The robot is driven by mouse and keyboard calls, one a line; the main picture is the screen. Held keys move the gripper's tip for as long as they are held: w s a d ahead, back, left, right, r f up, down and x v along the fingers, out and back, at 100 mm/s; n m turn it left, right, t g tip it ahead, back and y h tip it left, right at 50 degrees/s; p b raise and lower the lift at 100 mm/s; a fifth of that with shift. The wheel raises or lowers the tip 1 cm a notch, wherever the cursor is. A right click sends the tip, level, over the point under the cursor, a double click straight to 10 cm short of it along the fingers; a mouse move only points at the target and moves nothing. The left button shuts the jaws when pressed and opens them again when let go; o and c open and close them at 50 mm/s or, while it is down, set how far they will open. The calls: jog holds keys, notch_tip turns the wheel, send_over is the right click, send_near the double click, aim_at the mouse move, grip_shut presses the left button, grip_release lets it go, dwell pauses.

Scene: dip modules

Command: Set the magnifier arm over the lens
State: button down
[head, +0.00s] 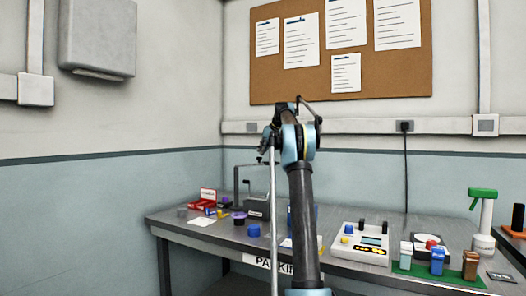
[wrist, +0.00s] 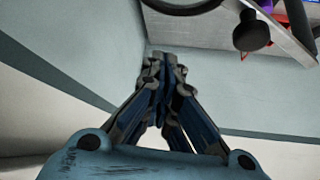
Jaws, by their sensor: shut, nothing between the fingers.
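My gripper (wrist: 163,70) is shut and empty in the wrist view, its fingertips together in front of the wall. In the head view my arm rises over the bench and mostly hides the gripper. A dark stand with a thin upright and a horizontal arm (head: 237,180), which looks like the magnifier, stands on the bench left of my arm. In the wrist view a dark curved rim (wrist: 182,8) and a round dark knob (wrist: 251,34) show at the top, apart from the fingertips; they may belong to it. I cannot make out the lens for certain.
Walls close off the back and left.

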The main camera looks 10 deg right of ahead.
jog(key=shift+s+d+f, duration=0.1)
jog(key=shift+f, duration=1)
jog(key=shift+s+d+f, duration=0.1)
jog(key=shift+f, duration=0.95)
